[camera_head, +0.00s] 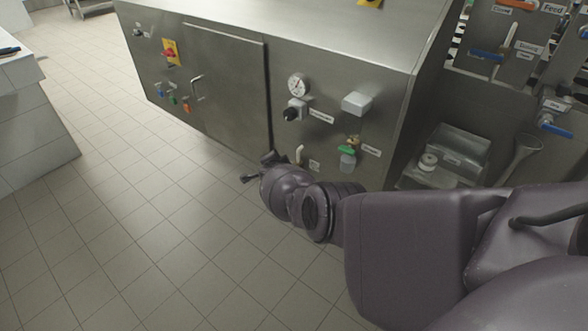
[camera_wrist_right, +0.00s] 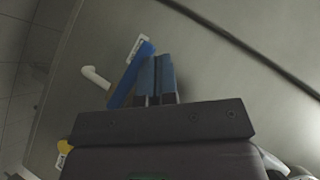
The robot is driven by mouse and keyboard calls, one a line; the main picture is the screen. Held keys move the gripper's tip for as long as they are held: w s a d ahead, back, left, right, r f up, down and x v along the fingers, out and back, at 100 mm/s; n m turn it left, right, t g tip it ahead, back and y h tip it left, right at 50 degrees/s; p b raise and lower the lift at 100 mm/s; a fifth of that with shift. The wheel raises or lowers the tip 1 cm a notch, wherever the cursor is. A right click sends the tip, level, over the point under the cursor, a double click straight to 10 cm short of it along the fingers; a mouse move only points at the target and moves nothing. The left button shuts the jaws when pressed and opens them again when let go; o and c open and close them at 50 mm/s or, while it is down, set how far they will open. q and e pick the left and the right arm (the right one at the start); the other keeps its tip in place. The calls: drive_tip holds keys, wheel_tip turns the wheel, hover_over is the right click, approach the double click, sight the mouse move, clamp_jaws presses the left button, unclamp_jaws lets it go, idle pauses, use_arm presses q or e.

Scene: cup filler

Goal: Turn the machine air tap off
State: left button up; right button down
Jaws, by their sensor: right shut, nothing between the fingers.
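The steel machine front (camera_head: 225,105) stands ahead in the head view. In the right wrist view a blue lever (camera_wrist_right: 130,73) sits low on this steel face, beside a white bent pipe (camera_wrist_right: 95,77) and a small white label (camera_wrist_right: 138,46). I take this lever as the air tap; in the head view my right arm hides it. My right gripper (camera_wrist_right: 156,78) is shut and empty, with its fingers right beside the lever. I cannot tell whether they touch. The white pipe also shows in the head view (camera_head: 299,154). My left gripper is out of view.
On the machine's front are a round gauge (camera_head: 298,85), a black knob (camera_head: 291,113), a light grey box (camera_head: 357,103) and a green-handled valve (camera_head: 346,150). A red switch (camera_head: 169,53) is farther left. Tiled floor (camera_head: 130,220) is clear at the left.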

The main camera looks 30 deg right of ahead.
drive_tip(key=shift+r, duration=0.1)
idle(0.6)
drive_tip(key=shift+r+p, duration=0.4)
drive_tip(key=shift+r, duration=0.3)
